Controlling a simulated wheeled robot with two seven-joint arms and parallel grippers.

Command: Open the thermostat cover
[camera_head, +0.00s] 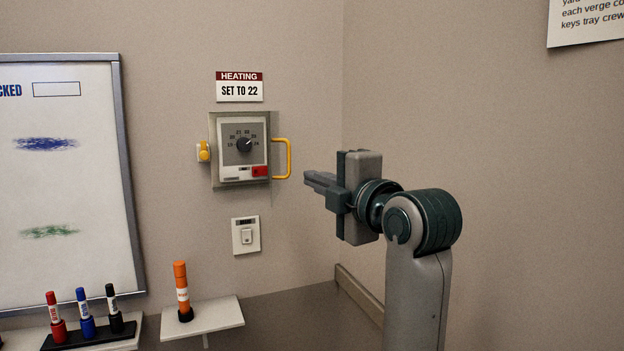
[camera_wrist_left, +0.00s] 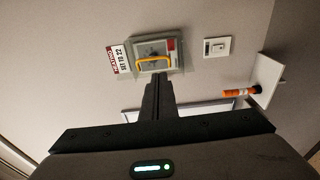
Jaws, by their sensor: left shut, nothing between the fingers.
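The thermostat (camera_head: 230,172) is on the wall under a heating sign, with a dial (camera_head: 244,144) and a red patch. A clear cover (camera_head: 275,125) lies across its front and looks closed. The cover's yellow handle (camera_head: 288,158) is on its right side. A yellow knob (camera_head: 203,151) sits at the left edge. My left gripper (camera_head: 307,181) is shut and empty, right of the handle and a little lower, apart from it. In the left wrist view, the shut fingers (camera_wrist_left: 158,88) point toward the handle (camera_wrist_left: 155,63). My right gripper is not in view.
A wall switch (camera_head: 245,235) is below the thermostat. A small shelf (camera_head: 220,316) holds an orange torch-like object (camera_head: 182,290). A whiteboard (camera_head: 60,180) and several markers are at left. The side wall (camera_head: 520,180) is behind my arm.

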